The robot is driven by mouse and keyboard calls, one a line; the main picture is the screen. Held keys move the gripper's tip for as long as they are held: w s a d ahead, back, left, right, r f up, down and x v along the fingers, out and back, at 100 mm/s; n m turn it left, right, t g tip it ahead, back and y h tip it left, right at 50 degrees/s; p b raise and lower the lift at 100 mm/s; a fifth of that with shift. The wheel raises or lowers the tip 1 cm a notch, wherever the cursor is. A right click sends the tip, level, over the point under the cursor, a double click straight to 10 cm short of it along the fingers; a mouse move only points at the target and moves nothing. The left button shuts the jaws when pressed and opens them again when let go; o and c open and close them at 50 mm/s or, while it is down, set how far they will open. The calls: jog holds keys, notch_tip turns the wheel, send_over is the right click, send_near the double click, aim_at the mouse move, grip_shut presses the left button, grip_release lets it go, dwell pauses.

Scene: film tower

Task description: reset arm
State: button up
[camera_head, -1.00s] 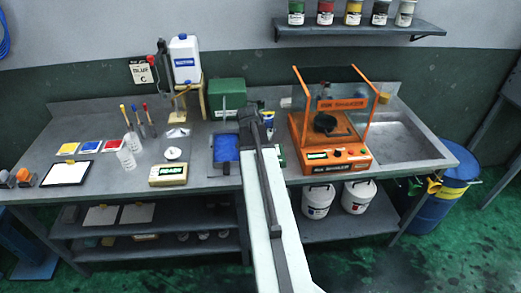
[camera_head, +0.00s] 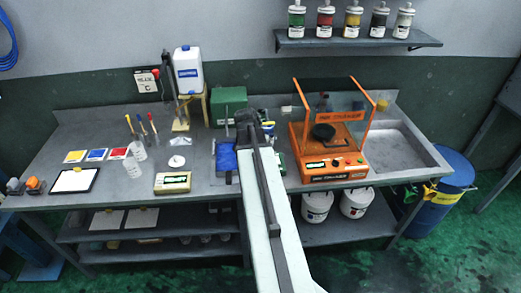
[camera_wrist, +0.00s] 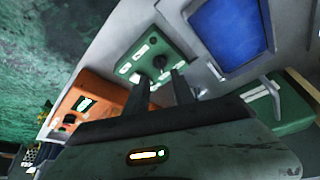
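My gripper (camera_head: 246,116) is at the end of my white arm, above the middle of the grey workbench (camera_head: 216,191). In the wrist view my gripper (camera_wrist: 161,77) has its two dark fingers apart, with nothing seen between them but a green device with black knobs (camera_wrist: 133,55) beyond. The device looks apart from the fingertips. In the head view my arm hides part of the bench and whatever lies directly under it.
A blue pad (camera_head: 227,158) lies left of my arm, and an orange machine (camera_head: 335,170) with clear panels stands right. A green box (camera_head: 228,100) and a white jug (camera_head: 187,72) stand behind. A shelf (camera_head: 350,42) with several bottles hangs above. A sink (camera_head: 408,150) is at right.

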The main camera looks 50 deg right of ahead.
jog(key=shift+a+r, duration=0.2)
jog(key=shift+r, duration=0.3)
jog(key=shift+s, duration=0.1)
jog(key=w+a+f+n+t+y, duration=0.1)
jog(key=w+a+n, duration=0.3)
jog(key=a, duration=1)
jog(key=w+a+n+y, duration=0.1)
jog(key=w+a+n, duration=0.1)
jog(key=w+a, duration=0.8)
jog(key=s+a+n+g+y, duration=0.1)
jog(key=s+a+n, duration=0.3)
jog(key=a, duration=0.5)
jog(key=s+a+f+n+g+y, duration=0.1)
jog(key=s+a+n, duration=0.3)
jog(key=a, duration=0.6)
jog(key=s, duration=0.2)
jog(key=shift+s, duration=0.35)
